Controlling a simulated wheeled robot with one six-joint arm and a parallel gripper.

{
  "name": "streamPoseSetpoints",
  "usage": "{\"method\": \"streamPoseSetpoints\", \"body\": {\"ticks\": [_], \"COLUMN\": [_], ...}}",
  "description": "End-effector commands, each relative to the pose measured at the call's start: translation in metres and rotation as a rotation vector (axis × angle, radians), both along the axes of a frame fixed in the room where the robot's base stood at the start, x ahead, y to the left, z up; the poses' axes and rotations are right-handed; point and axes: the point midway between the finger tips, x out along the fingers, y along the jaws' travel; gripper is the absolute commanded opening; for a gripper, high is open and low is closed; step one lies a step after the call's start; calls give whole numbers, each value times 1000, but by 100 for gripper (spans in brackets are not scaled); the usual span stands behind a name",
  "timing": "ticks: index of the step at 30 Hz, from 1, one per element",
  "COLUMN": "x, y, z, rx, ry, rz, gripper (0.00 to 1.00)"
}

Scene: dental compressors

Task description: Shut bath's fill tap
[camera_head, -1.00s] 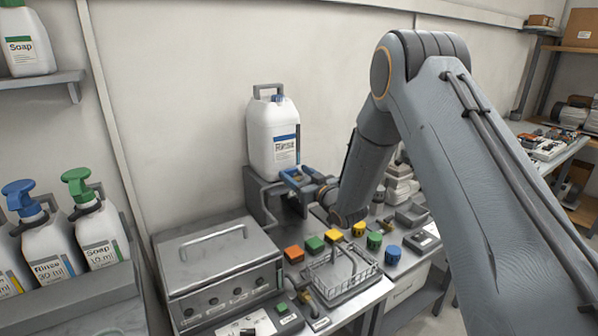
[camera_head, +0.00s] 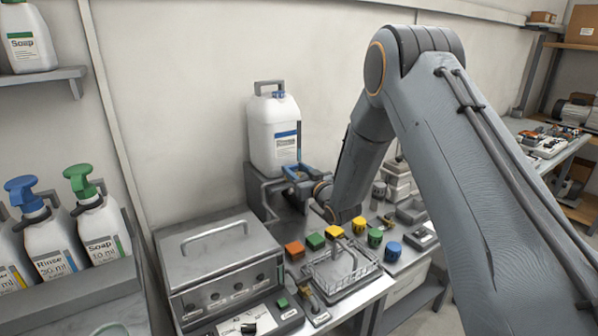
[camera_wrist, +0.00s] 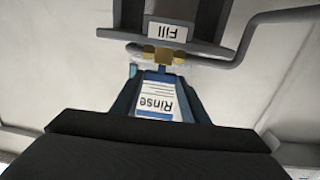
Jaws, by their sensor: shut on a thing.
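The fill tap shows in the wrist view as brass fittings (camera_wrist: 157,56) below a grey block with an upside-down "Fill" label (camera_wrist: 168,33). My gripper (camera_wrist: 160,85) has blue fingers that reach up to the brass part and are shut at the tap; its handle is largely hidden between them. In the head view my gripper (camera_head: 296,172) is at the raised grey stand (camera_head: 262,190), in front of the white Rinse jug (camera_head: 274,135). The tap itself is hidden there. The grey bath (camera_head: 218,262), with a closed handled lid, stands in front and left.
A wire basket (camera_head: 342,268) and several coloured blocks, one orange (camera_head: 294,249), lie on the bench right of the bath. A grey pipe (camera_wrist: 262,58) runs beside the tap. Pump bottles (camera_head: 97,225) stand at left. A shelf with soap (camera_head: 28,40) is above.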

Motion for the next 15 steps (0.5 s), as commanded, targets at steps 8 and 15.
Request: {"method": "streamPoseSetpoints", "body": {"ticks": [8,15], "x": [-1,-2], "y": [9,16], "z": [0,0], "rx": [2,2], "ry": [-4,-4], "rz": [-180,-380], "gripper": [18,18]}}
